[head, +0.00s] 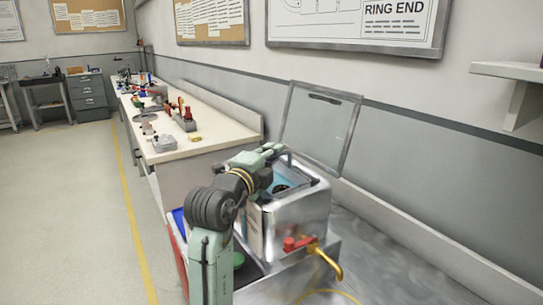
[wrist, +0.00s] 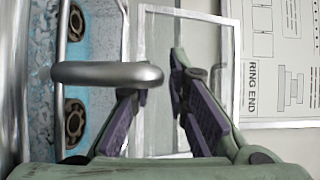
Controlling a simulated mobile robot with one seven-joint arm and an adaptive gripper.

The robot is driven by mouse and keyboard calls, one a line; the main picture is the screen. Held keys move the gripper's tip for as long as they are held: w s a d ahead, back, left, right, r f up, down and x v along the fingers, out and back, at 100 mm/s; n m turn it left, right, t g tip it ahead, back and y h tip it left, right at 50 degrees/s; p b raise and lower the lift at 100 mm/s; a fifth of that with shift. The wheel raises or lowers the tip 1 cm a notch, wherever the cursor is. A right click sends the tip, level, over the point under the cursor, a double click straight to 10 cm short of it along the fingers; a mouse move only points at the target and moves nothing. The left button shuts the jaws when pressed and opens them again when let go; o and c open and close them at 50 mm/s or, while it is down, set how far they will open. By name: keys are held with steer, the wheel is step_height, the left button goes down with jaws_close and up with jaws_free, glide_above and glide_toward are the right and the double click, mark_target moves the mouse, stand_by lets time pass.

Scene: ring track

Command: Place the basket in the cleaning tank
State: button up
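The cleaning tank (head: 302,212) is a shiny metal box with a brass tap at its front, and its framed clear lid (head: 320,128) stands open behind it. Blue and dark round shapes show in its opening. A thick grey handle (wrist: 105,73), seemingly the basket's, crosses the left of the wrist view, above a blue speckled surface with dark rings (wrist: 74,118). The basket's body is hard to make out.
A long workbench (head: 190,146) with several small parts runs back on the left. A metal counter (head: 365,265) lies right of the tank, with a yellow hose on it. A wall shelf (head: 505,70) juts out at upper right. The floor at left is clear.

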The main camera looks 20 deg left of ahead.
steer(key=o, duration=0.3)
steer(key=shift+r, duration=0.15)
steer(key=shift+o, duration=0.2)
